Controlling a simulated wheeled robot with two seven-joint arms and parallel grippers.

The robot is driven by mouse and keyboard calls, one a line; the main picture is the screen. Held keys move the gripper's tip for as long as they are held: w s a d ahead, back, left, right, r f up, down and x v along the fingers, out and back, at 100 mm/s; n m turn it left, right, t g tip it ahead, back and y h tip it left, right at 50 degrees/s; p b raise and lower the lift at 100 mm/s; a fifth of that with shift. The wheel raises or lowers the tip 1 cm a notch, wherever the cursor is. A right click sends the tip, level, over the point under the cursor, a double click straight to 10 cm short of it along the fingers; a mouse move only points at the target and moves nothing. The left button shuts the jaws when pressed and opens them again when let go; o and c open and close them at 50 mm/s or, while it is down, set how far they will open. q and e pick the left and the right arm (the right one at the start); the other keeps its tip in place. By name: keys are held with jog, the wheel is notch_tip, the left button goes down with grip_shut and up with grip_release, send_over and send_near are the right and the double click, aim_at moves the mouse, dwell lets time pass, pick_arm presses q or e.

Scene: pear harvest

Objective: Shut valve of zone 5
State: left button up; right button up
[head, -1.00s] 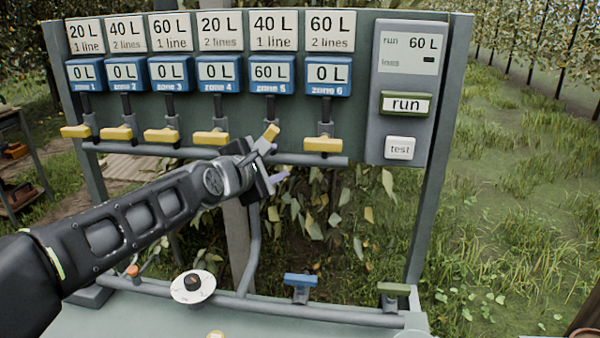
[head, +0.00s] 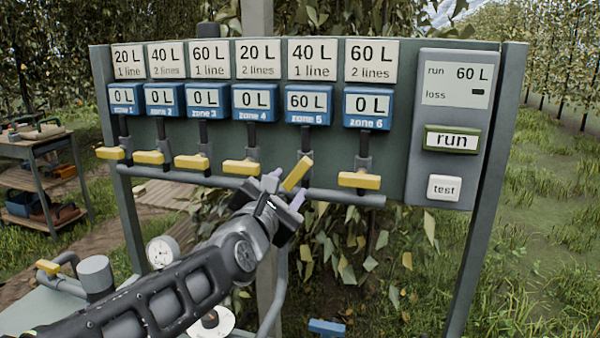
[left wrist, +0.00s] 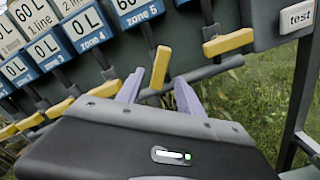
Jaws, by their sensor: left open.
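The zone 5 valve has a yellow handle (head: 297,173) under the blue zone 5 meter (head: 305,104), which reads 60 L. This handle stands tilted steeply, while the other valve handles, such as the zone 6 handle (head: 359,180) and zone 4 handle (head: 241,167), lie nearly level. My left gripper (head: 283,187) is open, its pale purple fingers just below the zone 5 handle. In the left wrist view the zone 5 handle (left wrist: 161,67) shows between and beyond the open fingers. Whether a finger touches it, I cannot tell. My right gripper is not in view.
The control box on the right has a run button (head: 450,140), a test button (head: 444,188) and a display (head: 456,80) reading run 60 L. A grey pipe (head: 340,197) runs below the valves. A tool cart (head: 40,180) stands at left.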

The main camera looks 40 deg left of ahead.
aim_at(296, 176)
pick_arm(q)
jog(key=p+x, duration=0.1)
jog(key=x, duration=0.7)
jog(key=shift+s+p, duration=0.1)
jog(key=shift+p, duration=0.25)
jog(key=shift+c, duration=0.4)
grip_shut()
